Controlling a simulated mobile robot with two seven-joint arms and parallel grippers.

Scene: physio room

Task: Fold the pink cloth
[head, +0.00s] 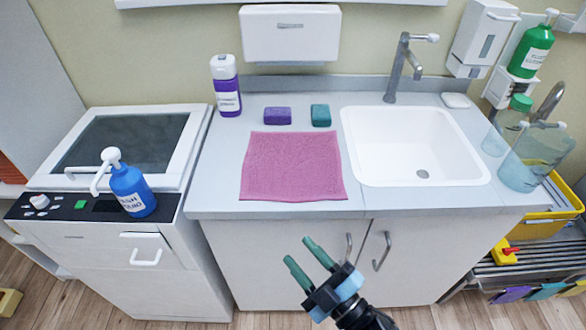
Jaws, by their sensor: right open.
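The pink cloth (292,166) lies flat and spread out, roughly square, on the grey counter left of the sink. Its front edge is close to the counter's front edge. My right gripper (309,257) is open and empty, with two green fingers pointing up and left. In the picture it shows below the cloth, in front of the cabinet doors, and does not touch the cloth. My left gripper is not in view.
Purple (278,115) and teal (320,115) blocks sit just behind the cloth, with a purple-and-white bottle (226,85) to their left. The white sink (415,145) with its tap (401,67) is to the right. A blue pump bottle (131,190) stands on the left unit.

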